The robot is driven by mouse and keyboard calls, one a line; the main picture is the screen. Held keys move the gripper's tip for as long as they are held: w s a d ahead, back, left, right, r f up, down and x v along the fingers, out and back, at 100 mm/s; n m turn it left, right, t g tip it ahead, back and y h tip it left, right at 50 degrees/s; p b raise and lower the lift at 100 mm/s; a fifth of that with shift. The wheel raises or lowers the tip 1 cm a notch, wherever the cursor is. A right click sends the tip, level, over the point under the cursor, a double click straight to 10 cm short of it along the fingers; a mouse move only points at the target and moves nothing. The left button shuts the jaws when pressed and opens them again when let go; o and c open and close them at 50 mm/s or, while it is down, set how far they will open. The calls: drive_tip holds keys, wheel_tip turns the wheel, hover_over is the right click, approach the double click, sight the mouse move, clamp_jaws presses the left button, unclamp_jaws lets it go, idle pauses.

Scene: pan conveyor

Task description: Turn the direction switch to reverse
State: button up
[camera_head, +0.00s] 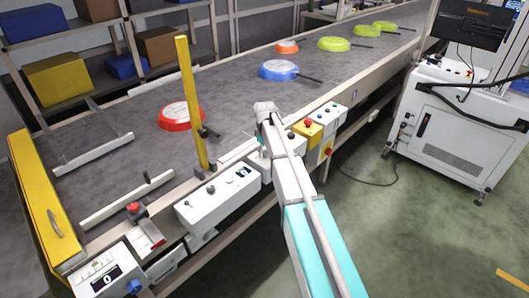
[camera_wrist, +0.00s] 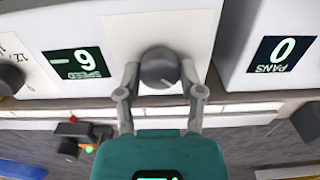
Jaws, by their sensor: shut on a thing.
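In the wrist view, my gripper (camera_wrist: 160,88) has its two grey fingers on either side of a round dark knob (camera_wrist: 160,68) on a white panel (camera_wrist: 120,30). The fingers are shut on this knob. A pale pointer mark shows on its face, but no direction label around it is readable. Next to it, a SPEED display (camera_wrist: 76,63) appears upside down with a dash and one digit. In the head view, the white control box (camera_head: 218,195) stands along the conveyor's near edge.
A PANS display (camera_wrist: 282,54) reads 0 on the neighbouring box. A yellow post (camera_head: 190,95) stands behind the control box. A red pan (camera_head: 181,118), a blue pan (camera_head: 278,70) and several others lie on the conveyor (camera_head: 235,92). A red button (camera_head: 133,207) is at the left.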

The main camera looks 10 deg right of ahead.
drive_tip(key=o, duration=1.2)
drive_tip(key=shift+m, duration=0.4)
